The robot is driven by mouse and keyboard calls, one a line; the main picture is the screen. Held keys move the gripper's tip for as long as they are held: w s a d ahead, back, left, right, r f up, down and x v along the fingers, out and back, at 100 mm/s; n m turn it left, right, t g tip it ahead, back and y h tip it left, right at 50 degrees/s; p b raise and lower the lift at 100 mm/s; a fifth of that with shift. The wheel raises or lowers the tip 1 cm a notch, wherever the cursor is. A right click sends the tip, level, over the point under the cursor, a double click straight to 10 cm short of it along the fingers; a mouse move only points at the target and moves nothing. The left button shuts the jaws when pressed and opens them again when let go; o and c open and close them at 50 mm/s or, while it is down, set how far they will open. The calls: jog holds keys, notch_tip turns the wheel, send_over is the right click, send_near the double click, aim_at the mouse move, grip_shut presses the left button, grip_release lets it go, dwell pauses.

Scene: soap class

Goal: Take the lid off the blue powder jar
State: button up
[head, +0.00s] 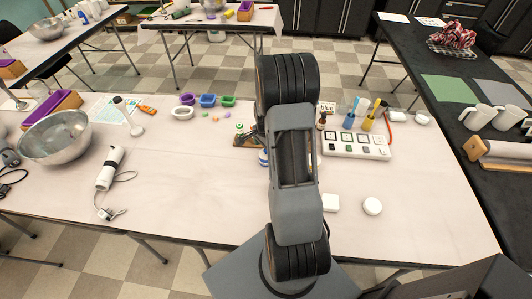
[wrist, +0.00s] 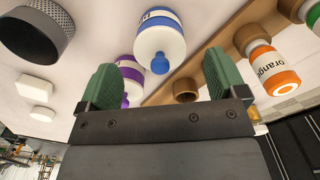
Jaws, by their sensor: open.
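The blue powder jar (wrist: 160,22) is white with a blue band, and a small blue knob (wrist: 159,64) shows at its lid end, at the top middle of the wrist view. My gripper (wrist: 160,74) is open, its two green fingers to either side of the knob with gaps on both sides; I cannot tell the depth between them. In the head view a blue-banded jar (head: 263,158) partly shows at the left edge of my arm.
A purple jar (wrist: 130,62) stands close by the left finger. A wooden rack (wrist: 216,50) with an orange jar (wrist: 275,72) is at the right. A white compartment tray (head: 352,147) lies right of my arm.

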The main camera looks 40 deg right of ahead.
jog(key=shift+f, duration=0.95)
jog(key=shift+c, duration=0.3)
jog(key=c, duration=0.9)
